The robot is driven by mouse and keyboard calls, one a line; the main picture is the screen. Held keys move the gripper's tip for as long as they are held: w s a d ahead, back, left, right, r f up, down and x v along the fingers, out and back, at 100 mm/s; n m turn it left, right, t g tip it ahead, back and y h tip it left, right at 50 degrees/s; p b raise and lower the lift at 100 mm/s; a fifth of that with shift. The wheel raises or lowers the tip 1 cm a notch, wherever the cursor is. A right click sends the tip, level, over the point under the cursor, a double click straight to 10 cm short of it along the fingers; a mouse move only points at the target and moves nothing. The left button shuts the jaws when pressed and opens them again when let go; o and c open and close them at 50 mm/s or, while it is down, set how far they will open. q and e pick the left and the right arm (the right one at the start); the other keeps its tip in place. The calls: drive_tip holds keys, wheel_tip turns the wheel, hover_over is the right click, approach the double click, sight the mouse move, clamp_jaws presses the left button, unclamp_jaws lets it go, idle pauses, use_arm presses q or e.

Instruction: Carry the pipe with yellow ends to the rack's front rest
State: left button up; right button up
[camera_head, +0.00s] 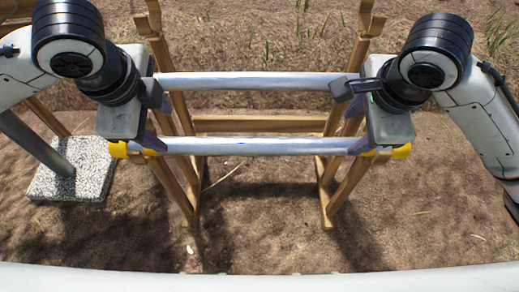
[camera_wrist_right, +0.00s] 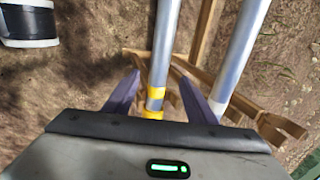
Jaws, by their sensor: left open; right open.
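The grey pipe with yellow ends (camera_head: 250,146) lies level across the front of the wooden rack (camera_head: 262,124), at the front posts' tops; whether it bears on the front rest is hidden by my grippers. Its yellow ends stick out beyond both grippers. My left gripper (camera_head: 150,142) is open around the pipe near its left end. My right gripper (camera_head: 362,145) is open near its right end. In the right wrist view the pipe's yellow-banded end (camera_wrist_right: 155,95) lies between the spread purple fingers, with gaps on both sides.
A second grey pipe (camera_head: 250,81) lies parallel behind the first; it also passes just right of the fingers in the right wrist view (camera_wrist_right: 240,50). Tall forked wooden posts (camera_head: 363,40) stand at the back. A speckled slab (camera_head: 75,170) lies left. Bare ground is open in front.

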drive_tip(key=shift+v, duration=0.9)
